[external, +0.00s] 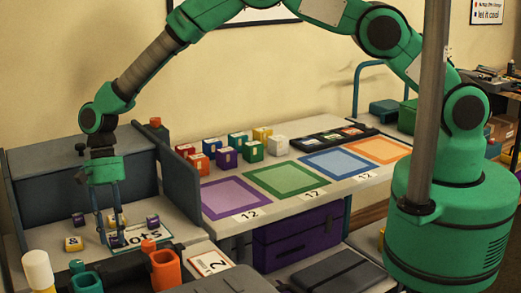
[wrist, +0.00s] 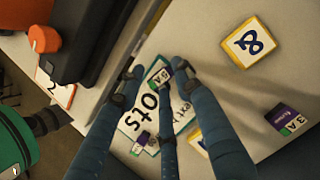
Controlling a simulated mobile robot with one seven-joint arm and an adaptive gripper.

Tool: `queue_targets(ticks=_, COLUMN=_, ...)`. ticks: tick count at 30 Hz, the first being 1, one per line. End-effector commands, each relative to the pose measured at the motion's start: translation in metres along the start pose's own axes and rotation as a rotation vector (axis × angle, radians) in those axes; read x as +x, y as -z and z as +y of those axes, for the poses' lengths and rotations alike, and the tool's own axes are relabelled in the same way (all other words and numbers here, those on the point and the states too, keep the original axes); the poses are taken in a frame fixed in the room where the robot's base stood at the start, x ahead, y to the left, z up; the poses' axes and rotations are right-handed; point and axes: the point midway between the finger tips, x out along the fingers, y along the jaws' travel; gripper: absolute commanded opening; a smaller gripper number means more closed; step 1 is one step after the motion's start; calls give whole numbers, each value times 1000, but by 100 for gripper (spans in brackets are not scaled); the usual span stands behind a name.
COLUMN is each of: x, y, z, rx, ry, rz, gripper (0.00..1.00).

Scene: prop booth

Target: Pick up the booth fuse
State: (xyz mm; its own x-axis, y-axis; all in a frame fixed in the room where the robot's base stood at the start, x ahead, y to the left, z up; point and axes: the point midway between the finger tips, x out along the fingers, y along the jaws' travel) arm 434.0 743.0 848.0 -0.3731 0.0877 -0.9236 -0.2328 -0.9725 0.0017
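Several small fuse-like blocks, purple with white labels, lie on the light bench top. Which is the booth fuse I cannot tell. In the external view, purple blocks stand left (external: 78,219) and right (external: 153,221) of my gripper (external: 109,238).
Dark panels wall the bay at left and back. Orange (external: 164,269) and green (external: 86,284) cups stand in front. Coloured blocks (external: 227,158) and framed mats (external: 287,178) occupy the counter to the right.

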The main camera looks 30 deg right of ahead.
Motion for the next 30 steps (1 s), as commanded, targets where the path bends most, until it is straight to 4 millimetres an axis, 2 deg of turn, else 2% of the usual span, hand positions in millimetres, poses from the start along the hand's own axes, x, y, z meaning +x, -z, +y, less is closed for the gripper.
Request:
queue_targets(ticks=18, x=3, y=0, z=0, rx=0, ry=1, rz=1, gripper=34)
queue_targets(ticks=19, x=3, y=0, z=0, rx=0, ry=1, rz=1, gripper=30)
queue_targets(ticks=23, x=3, y=0, z=0, rx=0, ry=1, rz=1, gripper=4)
queue_targets(ticks=30, x=3, y=0, z=0, rx=0, ry=1, rz=1, gripper=3)
